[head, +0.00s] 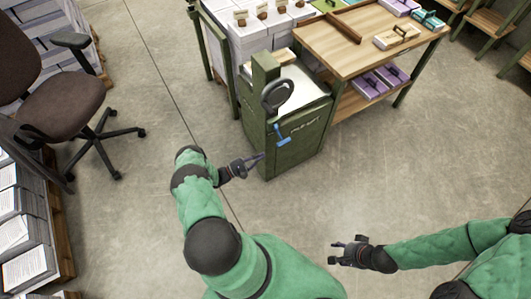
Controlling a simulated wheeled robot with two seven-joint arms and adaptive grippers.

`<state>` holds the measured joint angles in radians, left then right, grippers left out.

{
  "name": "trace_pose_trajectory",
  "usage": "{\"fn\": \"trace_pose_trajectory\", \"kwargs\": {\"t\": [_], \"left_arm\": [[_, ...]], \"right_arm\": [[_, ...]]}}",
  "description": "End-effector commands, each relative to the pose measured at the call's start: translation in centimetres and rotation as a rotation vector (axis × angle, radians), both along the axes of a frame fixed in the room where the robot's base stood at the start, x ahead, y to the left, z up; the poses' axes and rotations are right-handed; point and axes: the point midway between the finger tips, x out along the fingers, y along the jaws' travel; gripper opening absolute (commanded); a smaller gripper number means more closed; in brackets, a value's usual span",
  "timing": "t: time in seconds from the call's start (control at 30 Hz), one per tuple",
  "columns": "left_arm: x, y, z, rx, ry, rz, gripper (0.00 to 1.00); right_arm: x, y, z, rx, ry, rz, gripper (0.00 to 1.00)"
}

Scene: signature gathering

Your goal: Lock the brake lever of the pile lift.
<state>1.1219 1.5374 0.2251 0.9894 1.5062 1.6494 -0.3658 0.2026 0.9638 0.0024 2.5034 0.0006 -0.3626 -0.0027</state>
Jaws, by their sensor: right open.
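The pile lift (298,145) is a dark green cabinet with a post and faint lettering on its front. A blue lever (281,138), which looks like the brake lever, sits on its front near the left edge, below a dark ring-shaped handle (277,96). My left gripper (255,162) is just left of the cabinet front, below and left of the blue lever and apart from it. It holds nothing that I can see, and its jaw gap is unclear. My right gripper (337,253) is open and empty over bare floor, well away from the lift.
A wooden-topped table (352,50) with boxes stands behind and right of the lift. An office chair (62,95) is at the left, near paper stacks (25,235) at the left edge. The concrete floor (400,160) in front and to the right is clear.

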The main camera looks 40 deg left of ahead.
Motion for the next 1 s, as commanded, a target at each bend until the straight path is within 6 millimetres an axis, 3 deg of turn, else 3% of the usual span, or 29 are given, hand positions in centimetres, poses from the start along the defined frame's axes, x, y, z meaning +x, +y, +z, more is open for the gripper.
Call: {"fn": "trace_pose_trajectory", "kwargs": {"t": [0.47, 0.7, 1.0], "left_arm": [[7.6, -4.2, 1.9, 0.001, -0.001, -0.004, 0.0], [6.9, -5.1, 4.5, 0.001, 0.001, -0.002, 0.0], [6.7, -5.7, 5.5, 0.001, 0.001, -0.001, 0.0]], "right_arm": [[0.0, 0.0, -1.2, 0.0, 0.0, 0.0, 0.48], [0.0, 0.0, -0.7, 0.0, 0.0, 0.0, 0.48], [0.0, 0.0, -0.7, 0.0, 0.0, 0.0, 0.48]]}}
